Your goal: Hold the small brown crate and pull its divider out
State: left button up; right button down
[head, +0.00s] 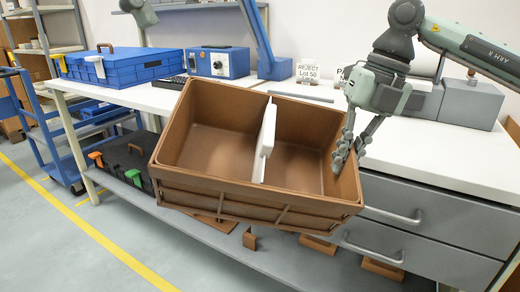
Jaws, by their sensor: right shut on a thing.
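The small brown crate (250,200) is tilted and held up at the front edge of the white workbench. Its white divider (265,142) stands inside across the middle and parts it into two empty compartments. My right gripper (345,155) reaches down from the upper right and is shut on the crate's right wall, with fingers showing inside the right compartment. The crate hides part of the bench edge and the lower shelf.
The white workbench (440,160) carries a blue case (125,68), a blue instrument box (217,62) and a grey block (470,103). Grey drawers (430,225) lie below right. A black toolbox (125,160) sits on the lower shelf.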

aim_at(271, 123)
pick_arm(q)
jog(key=shift+r, duration=0.1)
jog(key=shift+c, duration=0.7)
jog(key=shift+d, duration=0.25)
jog(key=shift+c, duration=1.2)
pick_arm(e)
jog(key=shift+r, duration=0.1)
pick_arm(q)
jog(key=d+f+m+y, duration=0.1)
jog(key=d, duration=0.1)
jog(key=d+f+m+y, duration=0.1)
jog(key=d+f+m, duration=0.1)
jog(key=d+f+m+y, duration=0.1)
jog(key=d+m, duration=0.1)
jog(key=shift+s+d+f+t, duration=0.2)
jog(key=shift+s+d+t, duration=0.1)
jog(key=shift+s, duration=0.05)
jog(key=c, duration=0.7)
jog(key=d+f+m+y, duration=0.1)
jog(key=m, duration=0.1)
jog(key=d+f+m+t+y, duration=0.1)
jog(key=d+f+m, duration=0.1)
jog(key=d+f+m+y, duration=0.1)
jog(key=f+m, duration=0.1)
jog(key=shift+s+d+f+m+t, duration=0.2)
jog(key=shift+d+m+t, duration=0.1)
jog(key=shift+d, duration=0.1)
jog(key=c, duration=0.5)
jog(key=shift+y, duration=0.3)
jog(key=shift+x, duration=4.55)
